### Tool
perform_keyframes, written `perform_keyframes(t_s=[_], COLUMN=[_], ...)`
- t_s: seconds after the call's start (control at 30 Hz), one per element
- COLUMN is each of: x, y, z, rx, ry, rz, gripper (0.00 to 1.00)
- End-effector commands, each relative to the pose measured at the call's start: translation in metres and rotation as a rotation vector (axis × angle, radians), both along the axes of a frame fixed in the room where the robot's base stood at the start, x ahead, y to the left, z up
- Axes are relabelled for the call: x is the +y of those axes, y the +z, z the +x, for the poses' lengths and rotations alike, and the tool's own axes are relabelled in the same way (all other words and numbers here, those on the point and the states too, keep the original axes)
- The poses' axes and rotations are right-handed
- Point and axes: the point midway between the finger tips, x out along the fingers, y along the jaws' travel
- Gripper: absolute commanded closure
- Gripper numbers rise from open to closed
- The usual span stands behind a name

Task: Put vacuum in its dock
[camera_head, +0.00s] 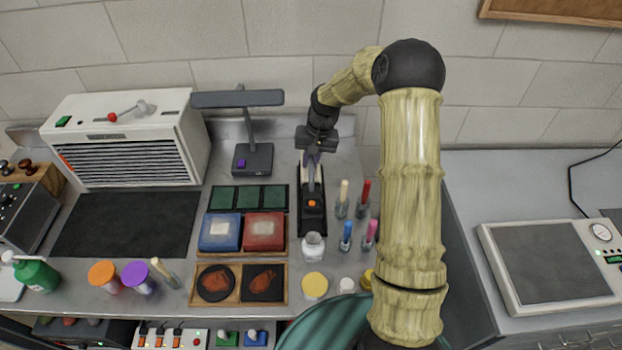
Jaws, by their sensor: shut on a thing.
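My gripper (314,152) reaches down from the arm at the back middle of the metal bench. It is shut on the vacuum (311,176), a slim grey and dark body seen from above. A long black dock (312,222) with an orange spot lies directly below and in front of the gripper. The vacuum overlaps the dock in this view. I cannot tell whether it rests in the dock or is held just above it. The fingertips are small and partly hidden by the wrist.
A desk lamp (253,160) and red and blue boxes (264,232) stand to the left. Brushes (343,200) and a white jar (313,247) stand close to the right and front. A white cabinet (125,135) is at the back left. My arm hides part of the right side.

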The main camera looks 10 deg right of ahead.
Motion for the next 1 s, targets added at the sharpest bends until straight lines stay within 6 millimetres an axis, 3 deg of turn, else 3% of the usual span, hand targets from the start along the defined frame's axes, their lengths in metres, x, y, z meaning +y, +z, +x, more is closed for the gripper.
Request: perform_keyframes(t_s=[0.2,0.53,0.8,1.0], x=[0.000,-0.001,-0.001,-0.001], y=[-0.024,-0.028,-0.057,-0.064], z=[0.000,0.000,0.000,0.000], rx=[-0.001,-0.002,0.000,-0.003], ry=[0.001,0.000,-0.002,-0.001], rz=[0.001,0.000,0.000,-0.001], gripper=[1.00,1.00,1.00,1.00])
